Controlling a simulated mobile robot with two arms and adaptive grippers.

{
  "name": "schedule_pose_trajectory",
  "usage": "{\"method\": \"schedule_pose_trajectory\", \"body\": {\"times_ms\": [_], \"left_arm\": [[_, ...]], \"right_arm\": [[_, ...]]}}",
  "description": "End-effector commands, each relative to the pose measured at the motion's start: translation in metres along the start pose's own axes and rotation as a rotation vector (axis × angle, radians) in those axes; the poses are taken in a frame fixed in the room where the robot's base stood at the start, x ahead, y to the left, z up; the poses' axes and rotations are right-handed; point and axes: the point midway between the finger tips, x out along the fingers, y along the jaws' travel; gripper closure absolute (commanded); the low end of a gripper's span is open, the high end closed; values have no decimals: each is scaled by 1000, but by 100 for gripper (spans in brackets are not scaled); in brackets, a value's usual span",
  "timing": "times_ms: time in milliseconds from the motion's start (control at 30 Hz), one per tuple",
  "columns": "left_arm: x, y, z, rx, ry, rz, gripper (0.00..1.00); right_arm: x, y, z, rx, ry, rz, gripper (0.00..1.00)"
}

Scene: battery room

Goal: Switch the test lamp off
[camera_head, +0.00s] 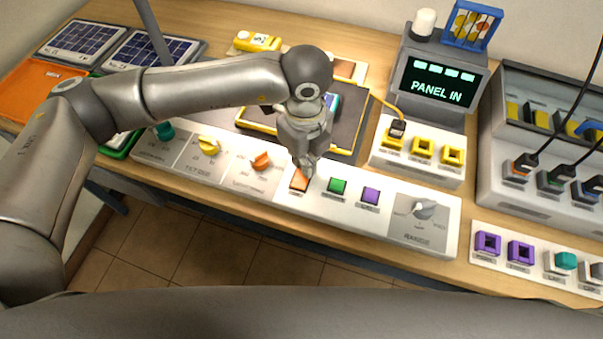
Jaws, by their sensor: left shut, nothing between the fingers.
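My left gripper (306,168) points down, shut and empty, with its fingertips just above or on the orange square button (299,181) of the white control panel (270,200). I cannot tell whether it touches the button. A green button (338,186) and a purple button (370,195) sit to its right. Their labels are too small to read. A white cylinder (425,22), perhaps the test lamp, stands on the grey unit whose screen (438,80) reads "PANEL IN". I cannot tell whether it is lit. My right gripper is out of view.
The panel also has a teal knob (164,131), a yellow knob (209,145), an orange knob (261,161) and a grey rotary knob (425,210). A white block with yellow sockets (423,150) stands behind. A grey case (540,200) with black cables is at the right.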

Motion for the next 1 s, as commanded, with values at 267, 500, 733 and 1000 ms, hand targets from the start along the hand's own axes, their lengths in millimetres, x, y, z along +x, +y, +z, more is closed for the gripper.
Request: {"method": "schedule_pose_trajectory", "body": {"times_ms": [267, 500, 733, 1000], "left_arm": [[5, 0, 0, 0, 0, 0, 100], [9, 0, 0, 0, 0, 0, 100], [10, 0, 0, 0, 0, 1, 100], [-4, 0, 0, 1, 0, 1, 100]], "right_arm": [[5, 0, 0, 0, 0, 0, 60], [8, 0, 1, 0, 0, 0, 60], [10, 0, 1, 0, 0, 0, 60], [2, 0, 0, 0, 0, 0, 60]]}}
